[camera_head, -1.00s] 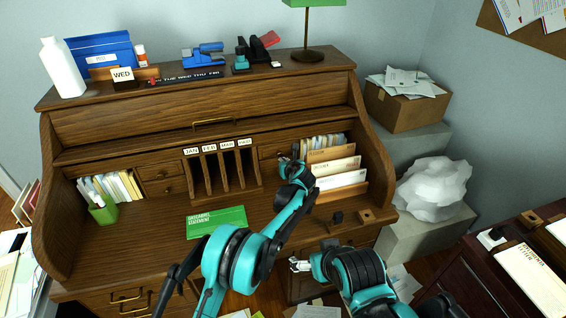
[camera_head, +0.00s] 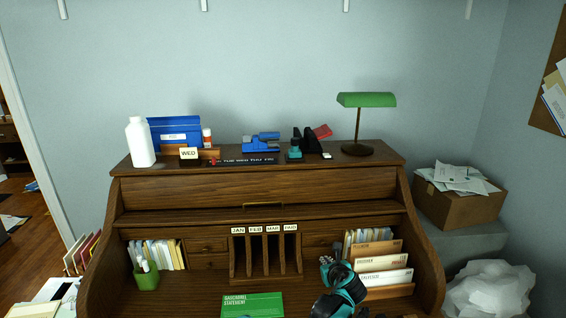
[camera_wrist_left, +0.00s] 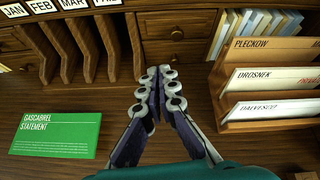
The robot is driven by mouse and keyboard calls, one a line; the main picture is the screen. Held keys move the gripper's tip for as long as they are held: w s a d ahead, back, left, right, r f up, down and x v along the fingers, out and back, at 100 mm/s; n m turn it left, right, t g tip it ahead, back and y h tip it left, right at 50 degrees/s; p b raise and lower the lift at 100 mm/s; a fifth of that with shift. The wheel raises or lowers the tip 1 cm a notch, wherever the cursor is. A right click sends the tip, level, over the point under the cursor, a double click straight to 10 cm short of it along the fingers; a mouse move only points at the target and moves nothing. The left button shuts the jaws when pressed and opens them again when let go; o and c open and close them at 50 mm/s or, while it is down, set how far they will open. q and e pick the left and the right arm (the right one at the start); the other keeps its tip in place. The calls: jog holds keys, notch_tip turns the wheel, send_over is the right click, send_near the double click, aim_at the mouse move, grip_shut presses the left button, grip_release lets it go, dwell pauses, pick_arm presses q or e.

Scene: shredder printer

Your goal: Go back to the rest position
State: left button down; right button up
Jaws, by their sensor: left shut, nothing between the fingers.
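My left gripper (camera_head: 327,262) reaches over the desk of the wooden roll-top desk (camera_head: 200,190), below the small drawers and left of the letter holder. In the left wrist view my left gripper (camera_wrist_left: 157,75) is shut, its fingertips together with nothing between them. It points toward a small drawer (camera_wrist_left: 165,30) and seems clear of it. The green Gascabrel statement (camera_head: 252,305) lies flat on the desk left of the gripper, and it also shows in the left wrist view (camera_wrist_left: 56,137). My right gripper is not in view.
A letter holder (camera_head: 382,262) with several envelopes stands close to the right of my left gripper. Labelled slots (camera_head: 265,255) stand to its left. A green cup (camera_head: 147,277) is at the far left. A green lamp (camera_head: 366,100) and blue stapler (camera_head: 261,143) sit on top.

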pick_arm(q)
jog(key=s+a+r+n+g, duration=0.1)
jog(key=s+a+r+n, duration=0.35)
jog(key=a, duration=0.35)
jog(key=s+a+r+n+g, duration=0.1)
jog(key=s+a+r+n, duration=0.2)
jog(key=s+a+n, duration=0.45)
jog(key=s+a+r+n+g, duration=0.1)
jog(key=s+a+r+n, duration=0.2)
jog(key=a, duration=0.7)
jog(key=s+a+f+n, duration=0.1)
jog(key=s+a+n, duration=0.2)
jog(key=s+n, duration=0.3)
jog(key=s+a+f+n+g, duration=0.1)
jog(key=s+a+f+n, duration=0.1)
jog(key=s+a+n, duration=0.2)
jog(key=s+a+f+n, duration=0.1)
jog(key=s+a+n, duration=0.2)
jog(key=s+n, duration=0.5)
jog(key=s, duration=0.3)
jog(key=shift+s+a+f+n+g+h, duration=0.3)
jog(key=shift+s+g, duration=0.1)
